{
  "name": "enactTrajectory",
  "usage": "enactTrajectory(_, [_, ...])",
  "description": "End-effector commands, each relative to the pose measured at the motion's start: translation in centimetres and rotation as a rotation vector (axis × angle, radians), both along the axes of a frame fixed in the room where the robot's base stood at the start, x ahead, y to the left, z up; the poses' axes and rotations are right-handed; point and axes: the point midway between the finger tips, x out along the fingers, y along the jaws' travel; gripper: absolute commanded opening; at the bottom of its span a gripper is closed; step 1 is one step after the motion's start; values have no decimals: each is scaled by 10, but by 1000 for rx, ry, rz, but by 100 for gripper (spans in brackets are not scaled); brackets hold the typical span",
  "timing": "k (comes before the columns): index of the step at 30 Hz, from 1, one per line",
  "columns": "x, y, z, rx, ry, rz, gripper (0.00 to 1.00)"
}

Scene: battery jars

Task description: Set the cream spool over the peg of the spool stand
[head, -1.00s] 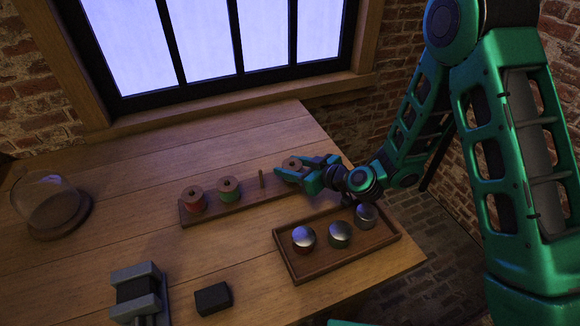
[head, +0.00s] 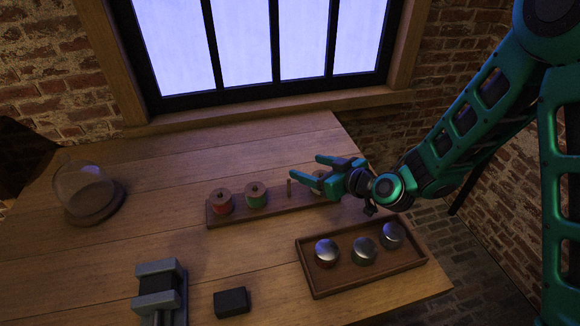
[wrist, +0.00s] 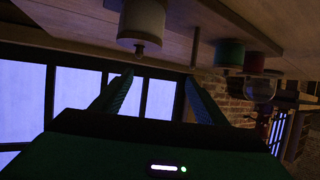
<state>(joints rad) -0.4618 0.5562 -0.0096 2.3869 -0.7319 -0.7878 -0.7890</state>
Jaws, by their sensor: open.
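The cream spool (wrist: 142,22) stands at the right end of the spool stand (head: 236,218), and a short peg tip shows above its top flange in the wrist view. In the head view the cream spool (head: 318,175) is mostly hidden behind my gripper. A bare peg (head: 289,188) stands to its left; it also shows in the wrist view (wrist: 195,46). My gripper (head: 306,167) is open and empty, apart from the spool and seemingly above it. Its two fingers (wrist: 160,77) show in the wrist view with nothing between them.
A red spool (head: 221,204) and a green spool (head: 256,196) sit on the stand's left part. A tray (head: 317,290) with three metal-topped jars lies in front. A glass dome (head: 82,188), a vice-like block (head: 160,285) and a black block (head: 231,302) stand left.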

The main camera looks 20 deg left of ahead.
Motion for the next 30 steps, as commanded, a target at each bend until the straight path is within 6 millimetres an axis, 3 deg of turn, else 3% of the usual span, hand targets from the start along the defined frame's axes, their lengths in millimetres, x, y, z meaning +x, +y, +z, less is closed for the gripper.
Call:
enactTrajectory(12, [-56, 39, 42, 1, -4, 4, 67])
enactTrajectory(22, [-68, 46, 50, 1, -1, -1, 67])
enactTrajectory(26, [-59, 33, 51, -20, 7, -20, 67])
enactTrajectory(29, [-40, -1, 53, -74, 33, -70, 67])
enactTrajectory(30, [-31, -21, 54, -104, 51, -100, 67])
